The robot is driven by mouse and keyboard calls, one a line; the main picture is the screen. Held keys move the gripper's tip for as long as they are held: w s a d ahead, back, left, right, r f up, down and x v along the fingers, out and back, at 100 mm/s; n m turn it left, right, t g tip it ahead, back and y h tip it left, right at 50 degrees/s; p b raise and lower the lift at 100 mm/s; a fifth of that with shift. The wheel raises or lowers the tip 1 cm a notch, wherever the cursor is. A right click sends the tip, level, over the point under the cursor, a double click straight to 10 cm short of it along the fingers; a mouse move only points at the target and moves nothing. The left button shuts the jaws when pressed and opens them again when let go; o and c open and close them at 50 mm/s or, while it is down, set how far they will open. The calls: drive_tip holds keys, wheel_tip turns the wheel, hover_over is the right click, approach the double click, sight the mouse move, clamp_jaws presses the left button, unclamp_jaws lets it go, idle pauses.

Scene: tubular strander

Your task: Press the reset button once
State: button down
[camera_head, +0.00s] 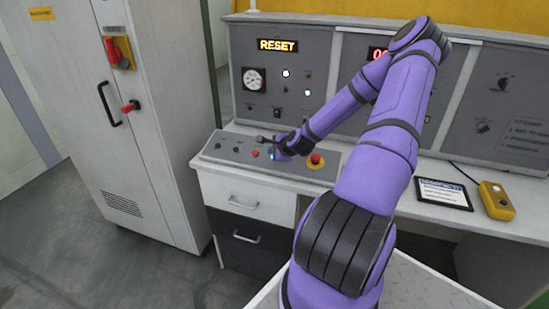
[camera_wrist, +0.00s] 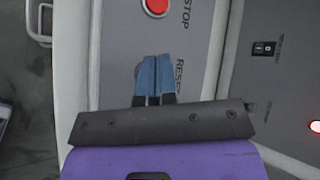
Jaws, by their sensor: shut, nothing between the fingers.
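My gripper (camera_head: 272,154) is at the sloped control panel (camera_head: 228,150), low over its surface. In the wrist view its two blue fingers (camera_wrist: 154,80) lie side by side, shut and empty. A red button marked STOP (camera_wrist: 157,5) is above the fingers in the wrist view. The display (camera_head: 277,45) on the upright panel reads RESET.
A black tablet (camera_head: 443,194) and a yellow box (camera_head: 496,201) lie on the desk further right. A grey cabinet (camera_head: 105,110) stands on the left.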

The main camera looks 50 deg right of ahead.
drive_tip(key=shift+f, duration=0.1)
idle(0.7)
drive_tip(key=shift+d+f, duration=0.1)
drive_tip(key=shift+f, duration=0.25)
drive_tip(key=shift+d+f, duration=0.1)
drive_tip(key=shift+f, duration=0.25)
idle(0.8)
drive_tip(key=shift+r, duration=0.15)
drive_tip(key=shift+a+r, duration=0.2)
drive_tip(key=shift+r, duration=0.45)
drive_tip(key=shift+r, duration=0.1)
drive_tip(key=r, duration=0.1)
drive_tip(key=a+r, duration=0.1)
drive_tip(key=r, duration=0.2)
drive_tip(key=shift+s+a+r, duration=0.15)
drive_tip(key=shift+s+r, duration=0.15)
idle(0.9)
